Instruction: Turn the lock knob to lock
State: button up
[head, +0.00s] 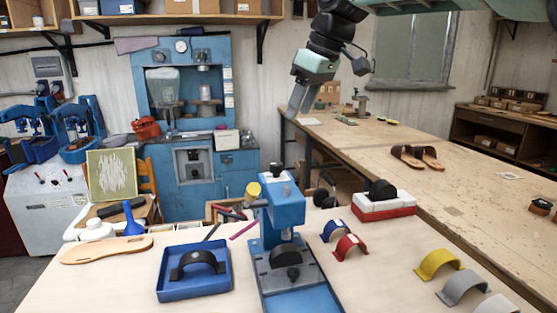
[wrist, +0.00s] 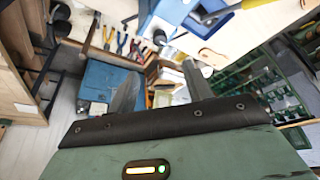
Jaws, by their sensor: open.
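A blue press (head: 283,210) stands on the near workbench in the head view. It has a dark round knob (head: 286,257) low on its front and a yellow-ended handle (head: 253,189) at its upper left. I cannot tell for sure which part is the lock knob, or its setting. My gripper (head: 298,112) hangs above and behind the press, well apart from it, fingers pointing down. In the wrist view my gripper (wrist: 159,72) is open with nothing between its fingers. A blue and white machine part with a small dark knob (wrist: 160,37) shows beyond the fingers.
A blue tray (head: 195,288) with a black arched piece lies left of the press. Red and blue arched pieces (head: 350,247) and a red-white box (head: 384,208) lie right of it. Yellow and grey arches (head: 438,264) are farther right. A long bench (head: 365,140) stands behind.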

aim_at(276, 164)
jog(key=p+x, duration=0.1)
jog(key=x, duration=1.3)
jog(key=shift+a+f, duration=0.1)
jog(key=shift+a, duration=0.05)
jog(key=c, duration=1)
